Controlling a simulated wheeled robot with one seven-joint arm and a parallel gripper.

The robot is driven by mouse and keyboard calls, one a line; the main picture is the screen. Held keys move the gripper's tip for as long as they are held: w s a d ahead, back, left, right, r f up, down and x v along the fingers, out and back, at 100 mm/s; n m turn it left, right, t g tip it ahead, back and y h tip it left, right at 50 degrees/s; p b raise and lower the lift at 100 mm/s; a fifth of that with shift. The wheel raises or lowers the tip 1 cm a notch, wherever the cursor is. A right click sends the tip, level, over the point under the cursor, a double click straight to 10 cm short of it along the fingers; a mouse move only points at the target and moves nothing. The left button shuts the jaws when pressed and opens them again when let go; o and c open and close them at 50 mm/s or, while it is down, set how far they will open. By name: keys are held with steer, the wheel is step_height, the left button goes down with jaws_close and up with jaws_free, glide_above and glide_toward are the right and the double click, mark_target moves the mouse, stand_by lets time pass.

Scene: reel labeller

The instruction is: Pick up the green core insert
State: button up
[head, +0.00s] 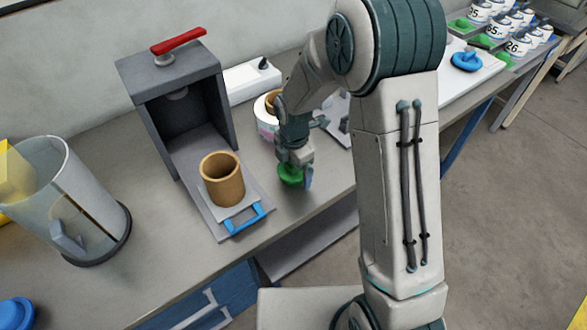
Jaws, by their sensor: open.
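The green core insert (290,176) is on the grey bench, right of the brown cardboard core. My gripper (296,172) points down at it, with its fingers around or just beside the insert's top; I cannot tell which. The jaws are open. The gripper and its fingers hide part of the insert.
The brown core (222,182) stands on a sliding plate with a blue handle (246,219) before a dark box press (172,100) with a red lever. A white reel (268,122) is behind my gripper. A clear cylinder (75,205) stands left. Bench (150,265) is clear in front.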

steer(key=shift+f, duration=0.2)
steer(key=c, duration=0.9)
steer(key=shift+c, duration=0.2)
steer(key=shift+r, duration=0.15)
